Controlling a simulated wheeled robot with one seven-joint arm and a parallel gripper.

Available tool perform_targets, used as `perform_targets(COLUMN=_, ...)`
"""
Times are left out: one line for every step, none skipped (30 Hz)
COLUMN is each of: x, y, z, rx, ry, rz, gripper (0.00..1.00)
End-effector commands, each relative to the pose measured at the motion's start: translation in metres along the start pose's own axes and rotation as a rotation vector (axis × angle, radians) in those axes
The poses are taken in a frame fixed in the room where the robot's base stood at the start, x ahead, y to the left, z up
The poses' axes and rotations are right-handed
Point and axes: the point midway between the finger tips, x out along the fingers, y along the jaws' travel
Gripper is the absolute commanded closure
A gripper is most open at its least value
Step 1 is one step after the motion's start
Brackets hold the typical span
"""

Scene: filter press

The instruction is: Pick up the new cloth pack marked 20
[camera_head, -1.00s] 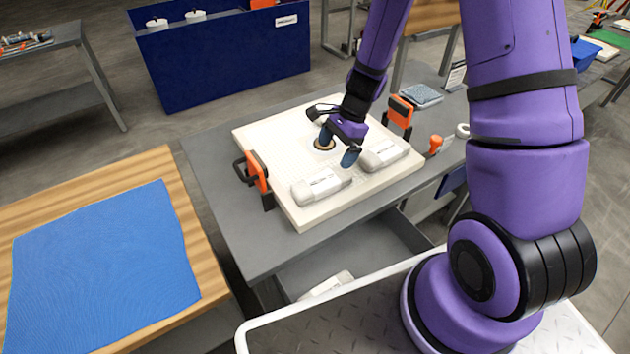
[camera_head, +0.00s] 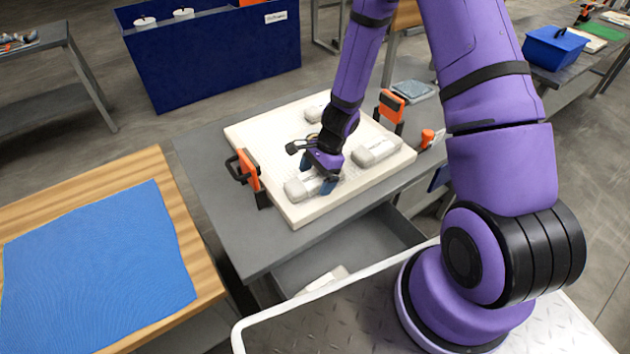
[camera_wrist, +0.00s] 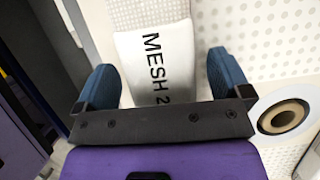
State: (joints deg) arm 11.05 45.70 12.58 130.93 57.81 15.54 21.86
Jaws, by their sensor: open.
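A white cloth pack (camera_wrist: 157,60) printed "MESH 2", with the rest of the mark hidden, lies between the blue fingertips of my gripper (camera_wrist: 165,80) in the wrist view. The fingers are open, one on each side of it, with a gap at the right finger. In the head view this pack (camera_head: 299,188) lies at the front left of the white plate (camera_head: 295,222), partly covered by my gripper (camera_head: 322,180). A second white pack (camera_head: 377,151) lies to its right. A third pale pack (camera_head: 316,112) lies at the back. Their marks cannot be read.
Orange clamps stand at the plate's left (camera_head: 250,172) and right (camera_head: 391,106) edges. A round collared hole (camera_wrist: 284,116) shows beside my right finger in the wrist view. A wooden table with a blue cloth (camera_head: 100,265) stands at left. An open drawer (camera_head: 345,255) lies below the plate.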

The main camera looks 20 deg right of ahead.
Motion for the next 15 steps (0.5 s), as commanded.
perform_targets(x=0.0041, y=0.0002, z=-0.0002, rx=0.002, ry=-0.002, rz=0.001, gripper=0.04)
perform_targets(x=0.0059, y=0.0002, z=-0.0002, rx=0.001, ry=-0.001, rz=0.001, gripper=0.04)
perform_targets(x=0.0077, y=0.0001, z=-0.0001, rx=0.001, ry=-0.001, rz=0.0, gripper=0.04)
perform_targets(x=0.0086, y=0.0, z=0.0001, rx=0.0, ry=0.0, rz=0.0, gripper=0.04)
perform_targets(x=0.0091, y=-0.0001, z=0.0002, rx=0.0, ry=0.0, rz=0.0, gripper=0.04)
perform_targets(x=0.0095, y=-0.0002, z=0.0003, rx=0.0, ry=0.0, rz=0.0, gripper=0.04)
perform_targets(x=0.0095, y=-0.0002, z=0.0003, rx=-0.001, ry=0.0, rz=-0.001, gripper=0.04)
perform_targets(x=0.0095, y=-0.0003, z=0.0003, rx=-0.001, ry=0.0, rz=-0.001, gripper=0.04)
perform_targets(x=0.0094, y=-0.0003, z=0.0003, rx=-0.001, ry=0.0, rz=-0.001, gripper=0.04)
perform_targets(x=0.0093, y=-0.0003, z=0.0003, rx=-0.001, ry=0.0, rz=-0.001, gripper=0.04)
perform_targets(x=0.0093, y=-0.0003, z=0.0003, rx=-0.001, ry=0.0, rz=-0.001, gripper=0.04)
perform_targets(x=0.0093, y=-0.0003, z=0.0002, rx=-0.001, ry=0.0, rz=-0.001, gripper=0.09)
perform_targets(x=0.0092, y=-0.0002, z=0.0002, rx=0.0, ry=0.0, rz=-0.001, gripper=0.16)
perform_targets(x=0.0092, y=-0.0002, z=0.0002, rx=0.0, ry=0.0, rz=-0.001, gripper=0.23)
perform_targets(x=0.0092, y=-0.0002, z=0.0002, rx=0.0, ry=0.0, rz=-0.001, gripper=0.32)
